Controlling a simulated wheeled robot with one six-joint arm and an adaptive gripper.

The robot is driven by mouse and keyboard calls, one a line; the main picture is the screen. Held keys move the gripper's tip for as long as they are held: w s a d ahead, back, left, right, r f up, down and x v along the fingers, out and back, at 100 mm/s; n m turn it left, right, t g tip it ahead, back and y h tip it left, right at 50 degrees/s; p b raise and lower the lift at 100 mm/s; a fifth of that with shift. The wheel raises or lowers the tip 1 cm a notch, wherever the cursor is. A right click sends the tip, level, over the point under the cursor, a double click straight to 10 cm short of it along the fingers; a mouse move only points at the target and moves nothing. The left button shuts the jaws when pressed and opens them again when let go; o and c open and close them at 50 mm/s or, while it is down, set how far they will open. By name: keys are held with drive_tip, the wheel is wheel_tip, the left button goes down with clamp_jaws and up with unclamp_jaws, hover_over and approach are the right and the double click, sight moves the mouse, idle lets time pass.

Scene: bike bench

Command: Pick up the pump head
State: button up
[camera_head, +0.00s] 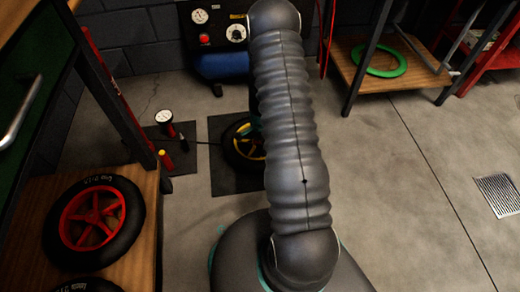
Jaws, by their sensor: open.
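A small yellow-and-red piece (164,160) shows on the dark mat at the left, beside the table leg. It may be the pump head, but it is too small to tell. A round white gauge (165,116) with a dark and red body stands just above it. A thin dark hose (200,143) runs right from near the gauge toward a small black wheel with yellow spokes (243,146). My grey arm covers the right part of that wheel. My gripper is hidden behind my arm, so I cannot see its jaws.
A wooden bench (143,235) at lower left holds a black tyre with a red rim (93,221). A blue tank (222,66) stands at the back wall. A wooden shelf (425,72) with a green ring (380,58) is at upper right. The floor at right is clear around a drain grate (497,194).

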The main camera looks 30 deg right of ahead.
drive_tip(key=shift+f, duration=0.75)
clamp_jaws()
drive_tip(key=shift+r, duration=0.1)
